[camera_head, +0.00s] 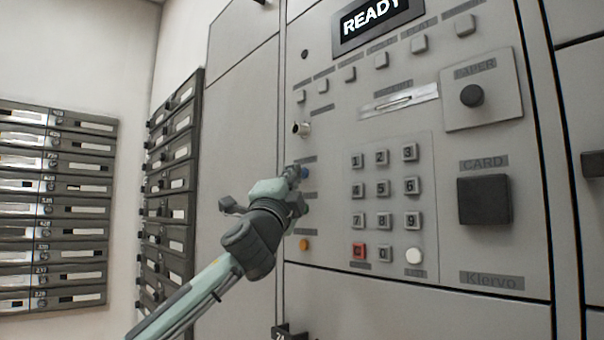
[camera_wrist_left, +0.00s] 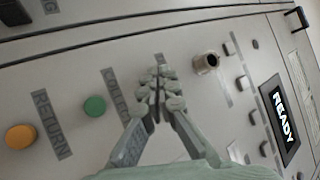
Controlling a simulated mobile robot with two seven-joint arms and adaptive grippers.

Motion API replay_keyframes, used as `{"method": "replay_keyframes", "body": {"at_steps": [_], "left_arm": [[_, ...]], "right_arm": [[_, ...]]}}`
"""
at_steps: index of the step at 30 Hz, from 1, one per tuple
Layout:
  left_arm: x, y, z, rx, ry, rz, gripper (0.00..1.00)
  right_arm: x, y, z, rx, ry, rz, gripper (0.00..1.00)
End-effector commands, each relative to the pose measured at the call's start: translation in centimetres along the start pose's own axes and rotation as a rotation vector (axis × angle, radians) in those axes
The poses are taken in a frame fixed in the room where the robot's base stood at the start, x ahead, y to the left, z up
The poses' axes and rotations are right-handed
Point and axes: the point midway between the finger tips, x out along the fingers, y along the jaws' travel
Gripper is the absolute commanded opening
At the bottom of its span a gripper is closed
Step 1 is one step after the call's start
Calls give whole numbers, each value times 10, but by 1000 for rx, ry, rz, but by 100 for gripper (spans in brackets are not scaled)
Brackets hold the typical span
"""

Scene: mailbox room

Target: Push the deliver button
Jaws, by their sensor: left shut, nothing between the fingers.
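A blue button (camera_head: 304,172) shows at my left gripper's fingertips on the left edge of the grey machine panel, under a small label too blurred to read. My left gripper (camera_head: 294,175) is shut and empty, with its tips at or right in front of this button; I cannot tell whether they touch. In the left wrist view the shut fingertips (camera_wrist_left: 159,75) cover the spot and hide the button. A label partly shows behind them. My right gripper is not in view.
A green button (camera_wrist_left: 95,106) and an orange button (camera_wrist_left: 20,137) lie beside the fingers in the wrist view. A metal keyhole knob (camera_head: 301,129) sticks out above. The keypad (camera_head: 385,204) is to the right; the screen (camera_head: 376,18) reads READY. Mailboxes (camera_head: 52,210) stand left.

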Motion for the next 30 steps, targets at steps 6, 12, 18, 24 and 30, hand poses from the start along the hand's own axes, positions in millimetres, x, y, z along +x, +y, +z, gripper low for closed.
{"method": "replay_keyframes", "body": {"at_steps": [6,12,18,24,30], "left_arm": [[2,2,-2,-1,0,1,0],[2,2,-2,0,0,1,0],[1,1,-1,0,0,1,0],[-5,-4,4,1,0,0,0],[-10,-6,7,0,-1,1,0]], "right_arm": [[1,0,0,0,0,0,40],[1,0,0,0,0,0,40],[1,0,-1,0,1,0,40],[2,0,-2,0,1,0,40],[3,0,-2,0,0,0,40]]}}
